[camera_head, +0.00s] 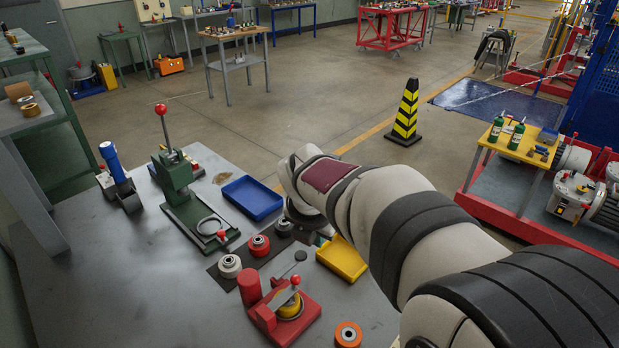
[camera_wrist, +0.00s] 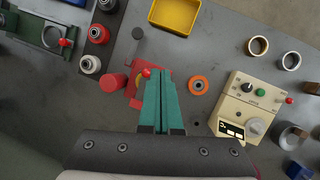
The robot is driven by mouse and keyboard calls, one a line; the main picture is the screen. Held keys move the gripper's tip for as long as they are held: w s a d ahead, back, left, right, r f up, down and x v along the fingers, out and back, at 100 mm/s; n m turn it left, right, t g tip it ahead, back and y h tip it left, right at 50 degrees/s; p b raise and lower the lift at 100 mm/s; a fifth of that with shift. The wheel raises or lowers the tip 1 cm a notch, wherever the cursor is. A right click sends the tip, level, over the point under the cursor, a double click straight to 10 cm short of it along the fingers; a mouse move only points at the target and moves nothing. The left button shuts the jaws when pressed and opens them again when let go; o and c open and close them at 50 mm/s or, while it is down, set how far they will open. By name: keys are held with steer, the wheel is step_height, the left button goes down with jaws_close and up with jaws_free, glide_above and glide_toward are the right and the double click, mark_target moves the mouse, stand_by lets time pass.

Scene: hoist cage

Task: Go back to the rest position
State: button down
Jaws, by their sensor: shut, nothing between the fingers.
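My gripper (camera_wrist: 161,74) shows in the wrist view with its two teal fingers together and nothing between them. It points over the grey workbench (camera_wrist: 215,60), and its fingers cover part of the red fixture (camera_wrist: 134,92). I cannot tell the exact height above the bench. In the head view my arm hides nearly all of the gripper. The red fixture (camera_head: 292,318) stands at the front of the bench there, with the yellow tray (camera_head: 341,259) behind it to the right.
A green press (camera_head: 176,180), a blue tray (camera_head: 252,197), several rollers on a dark mat and an orange ring (camera_head: 348,335) occupy the bench. In the wrist view, a beige control box (camera_wrist: 244,104) stands right of my fingers. Bare bench shows at the head view's left front.

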steer(key=s+d+f+m+g+y, duration=0.1)
steer(key=s+m+g, duration=0.1)
steer(key=s+m, duration=1.3)
steer(key=s+d+f+m+g+y, duration=0.1)
steer(key=s+d+m+g, duration=0.1)
steer(key=s+m, duration=1.2)
steer(key=m, duration=0.6)
steer(key=shift+s+d+f+g+y, duration=0.15)
steer(key=shift+s+d+g+y, duration=0.15)
steer(key=shift+s+g+y, duration=0.1)
